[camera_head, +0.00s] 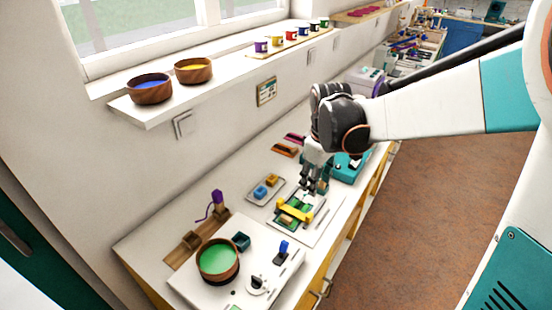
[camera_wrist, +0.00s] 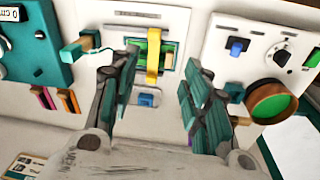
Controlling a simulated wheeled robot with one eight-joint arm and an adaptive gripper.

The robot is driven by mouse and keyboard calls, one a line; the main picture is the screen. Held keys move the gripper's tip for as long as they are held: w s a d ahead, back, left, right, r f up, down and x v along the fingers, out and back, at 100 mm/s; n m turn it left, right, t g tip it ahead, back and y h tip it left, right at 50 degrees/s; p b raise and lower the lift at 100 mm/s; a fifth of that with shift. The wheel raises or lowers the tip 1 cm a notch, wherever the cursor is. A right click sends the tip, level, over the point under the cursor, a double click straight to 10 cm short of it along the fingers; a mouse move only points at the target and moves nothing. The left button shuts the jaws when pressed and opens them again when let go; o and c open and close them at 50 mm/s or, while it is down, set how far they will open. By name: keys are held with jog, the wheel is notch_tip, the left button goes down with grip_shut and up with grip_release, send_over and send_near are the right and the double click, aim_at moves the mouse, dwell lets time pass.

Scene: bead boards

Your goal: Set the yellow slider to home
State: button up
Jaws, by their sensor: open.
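The yellow slider (camera_head: 294,210) is a bar lying across a green and white board (camera_head: 317,222) on the bench. In the wrist view the yellow slider (camera_wrist: 153,55) stands upright in the picture, over the green part of the board, right of its middle. My gripper (camera_head: 313,187) is open and empty, above the bench near the far right end of the board. In the wrist view the slider shows between the two spread fingers of my gripper (camera_wrist: 158,70), apart from both. No home mark can be made out.
A tray with blue and yellow blocks (camera_head: 263,191) lies left of the board. A white panel (camera_head: 205,287) with a green-filled bowl (camera_head: 218,258) and a blue knob (camera_head: 283,248) is nearer. A teal device (camera_head: 350,166) stands beyond. A shelf with bowls (camera_head: 150,88) runs above.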

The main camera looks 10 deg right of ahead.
jog(key=n+g, duration=0.1)
jog(key=n, duration=0.1)
send_over(309, 215)
notch_tip(309, 215, down, 4)
notch_tip(309, 215, down, 14)
jog(key=b, duration=0.4)
jog(key=shift+d+f, duration=0.1)
jog(key=shift+f, duration=0.05)
